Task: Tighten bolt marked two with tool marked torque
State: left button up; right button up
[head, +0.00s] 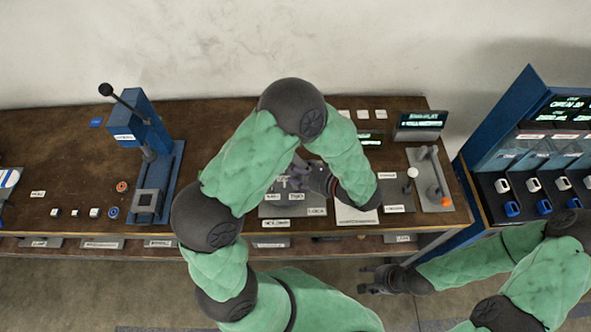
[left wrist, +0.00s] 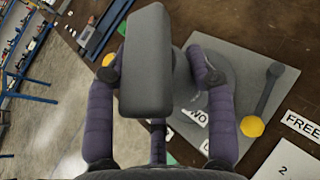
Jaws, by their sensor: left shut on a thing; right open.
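My left gripper (head: 298,172) is over the grey bolt plate (head: 268,210) on the bench. In the left wrist view its purple fingers (left wrist: 157,75) are shut on a dark grey block-ended tool (left wrist: 147,60). No torque marking is readable on it. The tool stands over the plate (left wrist: 275,75), near a partly covered label ending in "WO" (left wrist: 197,116). A round grey part (left wrist: 183,80) shows behind the tool; the bolt itself is hidden, so contact cannot be told. My right gripper (head: 375,280) is open and empty in front of the bench.
A grey lever with a yellow hexagonal end (left wrist: 252,126) lies beside the held tool. A "FREE" label (left wrist: 302,125) is near it. A blue press (head: 150,150) stands left. A fixture with an orange knob (head: 445,201) and a blue display rack (head: 525,120) stand right.

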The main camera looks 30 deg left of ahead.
aim_at(295, 163)
pick_arm(q)
jog(key=shift+r+p, duration=1.55)
jog(key=shift+r, duration=0.65)
pick_arm(e)
notch_tip(295, 163, up, 3)
jog(key=shift+r, duration=0.15)
pick_arm(q)
jog(key=shift+a+f, duration=0.1)
